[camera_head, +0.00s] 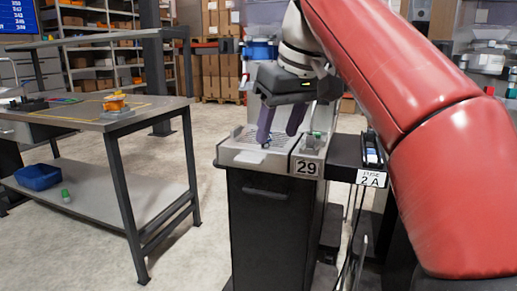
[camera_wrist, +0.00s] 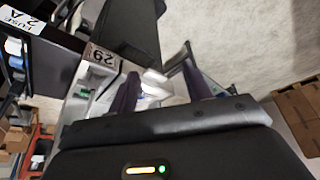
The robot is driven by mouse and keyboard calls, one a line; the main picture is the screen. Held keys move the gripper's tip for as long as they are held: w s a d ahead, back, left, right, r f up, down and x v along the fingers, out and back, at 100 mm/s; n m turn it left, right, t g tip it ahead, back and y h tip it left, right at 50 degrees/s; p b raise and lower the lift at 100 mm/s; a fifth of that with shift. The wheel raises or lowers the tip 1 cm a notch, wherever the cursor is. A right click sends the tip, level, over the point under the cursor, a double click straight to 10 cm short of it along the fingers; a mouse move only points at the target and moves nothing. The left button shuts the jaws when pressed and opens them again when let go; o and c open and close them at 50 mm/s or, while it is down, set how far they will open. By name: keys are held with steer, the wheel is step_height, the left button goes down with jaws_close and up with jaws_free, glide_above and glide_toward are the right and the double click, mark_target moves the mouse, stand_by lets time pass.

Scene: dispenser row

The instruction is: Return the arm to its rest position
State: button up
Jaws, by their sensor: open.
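My red arm comes in from the upper right of the head view. My gripper (camera_head: 280,132) hangs from its end above the tray top of the dispenser marked 29 (camera_head: 276,235). Its two purple fingers point down and stand apart. I see nothing held between them. In the wrist view my gripper (camera_wrist: 163,90) also shows spread fingers, with part of the dispenser's top and its 29 label (camera_wrist: 103,56) close beyond them. I cannot tell whether the fingertips touch the tray.
A FUSE 2 A dispenser (camera_head: 371,178) stands right of dispenser 29, close to my arm. At left is a workbench (camera_head: 108,121) with an orange item (camera_head: 116,102) on it and a blue bin (camera_head: 38,177) on its lower shelf. Open floor lies between.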

steer(key=s+d+f+m, duration=0.2)
steer(key=s+d+f, duration=0.2)
steer(key=f, duration=0.6)
steer(key=s+d+f+m+t+h, duration=0.1)
steer(key=s+d+f+m, duration=0.1)
steer(key=s+d+f, duration=0.2)
steer(key=s+d+f+m+t+h, duration=0.1)
steer(key=s+d+f+m, duration=0.2)
steer(key=s+f, duration=0.6)
step_height(320, 180, down, 8)
steer(key=shift+s+d+r, duration=0.15)
steer(key=shift+d, duration=0.25)
